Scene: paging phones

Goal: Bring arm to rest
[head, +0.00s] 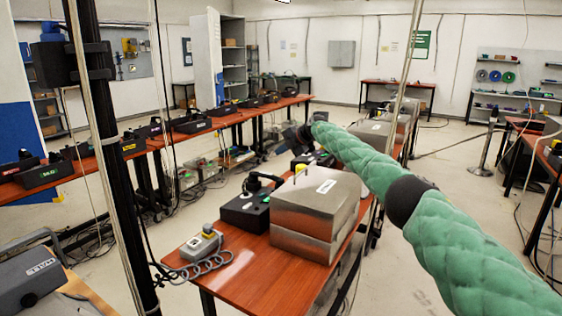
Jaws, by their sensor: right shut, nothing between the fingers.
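My right arm comes in from the lower right in its green padded cover. It reaches up and left over the table (228,287) with the metal boxes. My right gripper (293,137) is a small dark shape at its far end, shut and empty. It is seen in front of the room's middle, above and behind the metal box (315,204). Its fingers are small and partly lost against the dark things behind. My left arm and gripper are not in view.
A black phone (248,203) and a grey handset unit (201,244) with a coiled cord stand left of the metal box. A dark post (112,160) with cables rises at the left. Long tables (225,122) with phones line the back left. Open floor lies between.

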